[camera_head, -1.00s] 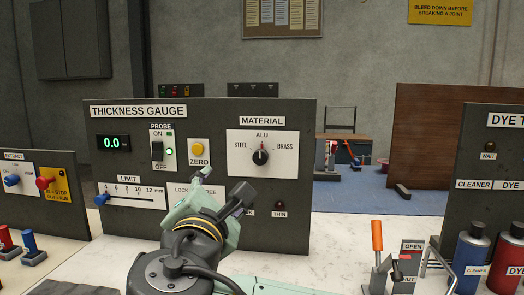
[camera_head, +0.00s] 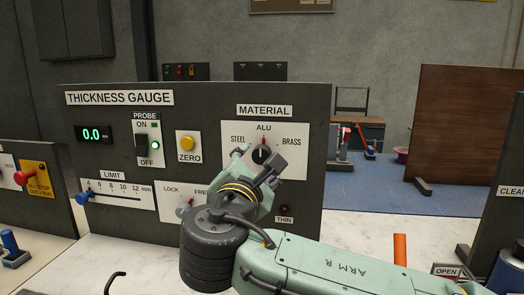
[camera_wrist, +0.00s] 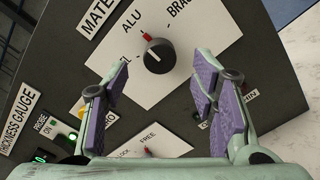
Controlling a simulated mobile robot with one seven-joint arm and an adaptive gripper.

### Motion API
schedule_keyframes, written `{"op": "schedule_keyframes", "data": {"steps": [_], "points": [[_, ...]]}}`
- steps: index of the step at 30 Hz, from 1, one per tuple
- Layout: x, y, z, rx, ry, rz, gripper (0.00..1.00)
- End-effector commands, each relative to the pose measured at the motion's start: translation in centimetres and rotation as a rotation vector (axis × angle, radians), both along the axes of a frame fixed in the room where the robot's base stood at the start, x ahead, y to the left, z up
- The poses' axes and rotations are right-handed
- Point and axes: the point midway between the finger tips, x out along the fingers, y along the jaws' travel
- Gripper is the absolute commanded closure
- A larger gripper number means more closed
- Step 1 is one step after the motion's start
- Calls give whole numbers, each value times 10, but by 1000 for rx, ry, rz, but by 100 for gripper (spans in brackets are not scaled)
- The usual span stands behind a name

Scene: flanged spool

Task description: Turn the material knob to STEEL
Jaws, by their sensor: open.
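The material knob (camera_head: 262,154) is a round black knob with a red pointer mark on a white plate of the thickness gauge panel (camera_head: 110,112). Its mark points up at ALU. STEEL is printed at upper left of it and BRASS at upper right. My gripper (camera_wrist: 157,85) is open and empty, with purple pads. In the wrist view the knob (camera_wrist: 159,56) lies just beyond the fingertips, between their lines and apart from both. In the head view my wrist hides the lower part of the plate.
On the same panel are the probe switch (camera_head: 148,145), set to ON with a green light, the yellow ZERO button (camera_head: 187,143), the LIMIT slider (camera_head: 83,198) and a LOCK/FREE knob (camera_head: 185,208). A dark THIN lamp (camera_head: 284,210) sits lower right. The display (camera_head: 95,133) reads 0.0.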

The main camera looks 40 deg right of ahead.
Motion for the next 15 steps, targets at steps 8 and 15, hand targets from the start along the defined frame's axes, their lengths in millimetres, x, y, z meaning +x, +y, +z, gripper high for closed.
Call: {"op": "schedule_keyframes", "data": {"steps": [8, 15], "points": [[30, -35, 2, 1, 1, 0, 48], [39, -46, 0, 0, 0, 0, 48]]}}
